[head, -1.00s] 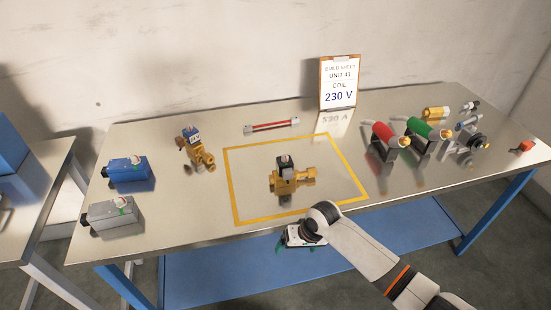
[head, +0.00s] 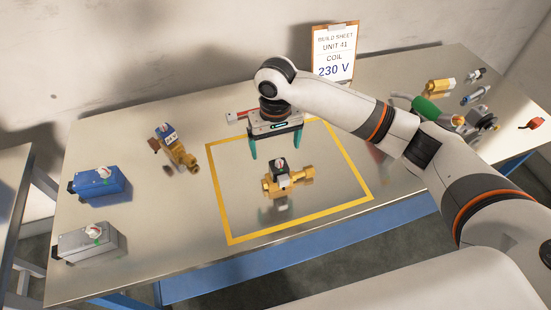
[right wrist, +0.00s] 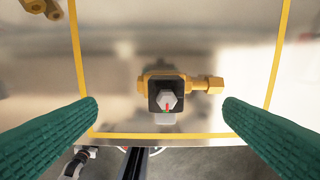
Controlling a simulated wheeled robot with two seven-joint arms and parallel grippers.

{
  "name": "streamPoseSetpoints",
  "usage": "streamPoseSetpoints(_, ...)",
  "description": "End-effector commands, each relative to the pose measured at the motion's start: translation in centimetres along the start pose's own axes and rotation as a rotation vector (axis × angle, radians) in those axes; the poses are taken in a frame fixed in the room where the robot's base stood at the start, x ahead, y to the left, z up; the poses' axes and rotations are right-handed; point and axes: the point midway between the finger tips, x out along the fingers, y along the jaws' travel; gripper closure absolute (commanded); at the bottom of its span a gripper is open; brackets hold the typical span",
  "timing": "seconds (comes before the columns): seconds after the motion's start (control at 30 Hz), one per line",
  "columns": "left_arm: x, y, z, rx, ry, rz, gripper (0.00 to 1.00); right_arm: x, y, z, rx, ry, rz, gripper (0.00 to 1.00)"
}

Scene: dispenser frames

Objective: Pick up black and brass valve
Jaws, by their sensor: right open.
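The black and brass valve (head: 270,186) stands on the table inside the yellow taped square, with a black coil and a pale cap on top. Its brass body lies crosswise. My right gripper (head: 276,152) is open and empty, pointing down above the table, a little behind the valve in the head view. In the right wrist view the valve (right wrist: 167,90) shows between the two green fingers, below them and untouched. My left gripper is not in view.
The yellow taped square (head: 222,205) is otherwise clear. A blue and brass valve (head: 178,152), a blue box (head: 98,186) and a grey box (head: 88,243) stand left. A build sheet (head: 333,50) stands at the back. Several fittings, including a green cylinder (head: 430,109), are at right.

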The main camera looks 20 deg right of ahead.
Motion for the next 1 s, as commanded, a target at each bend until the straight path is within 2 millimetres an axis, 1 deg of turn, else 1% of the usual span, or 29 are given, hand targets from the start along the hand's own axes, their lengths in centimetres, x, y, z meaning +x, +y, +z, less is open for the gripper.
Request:
streamPoseSetpoints(0.07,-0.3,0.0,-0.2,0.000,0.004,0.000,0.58,0.7,-0.1,-0.1,0.003,0.006,-0.004,0.09)
streamPoseSetpoints(0.13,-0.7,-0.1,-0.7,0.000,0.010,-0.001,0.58,1.9,-0.1,-0.1,0.003,0.006,-0.005,0.09)
streamPoseSetpoints(0.3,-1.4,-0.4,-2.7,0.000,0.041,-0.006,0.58,4.8,-0.1,0.0,0.003,0.004,-0.003,0.09)
streamPoseSetpoints(0.43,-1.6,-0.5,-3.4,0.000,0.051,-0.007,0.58,6.2,-0.1,0.0,0.002,0.003,-0.002,0.09)
streamPoseSetpoints(0.57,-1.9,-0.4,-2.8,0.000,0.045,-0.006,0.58,7.0,-0.3,0.0,0.002,0.003,-0.002,0.09)
streamPoseSetpoints(0.7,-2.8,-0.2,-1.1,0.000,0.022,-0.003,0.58,8.8,-0.8,0.0,0.003,0.004,-0.005,0.09)
streamPoseSetpoints(0.8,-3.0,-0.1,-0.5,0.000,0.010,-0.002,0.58,10.4,-0.9,0.0,0.001,0.003,-0.003,0.09)
streamPoseSetpoints(0.9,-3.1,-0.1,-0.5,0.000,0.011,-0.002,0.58,11.4,-0.9,0.0,0.001,0.002,-0.002,0.09)
streamPoseSetpoints(1.0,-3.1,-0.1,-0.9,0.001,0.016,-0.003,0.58,11.8,-0.9,0.0,0.001,0.001,-0.002,0.09)
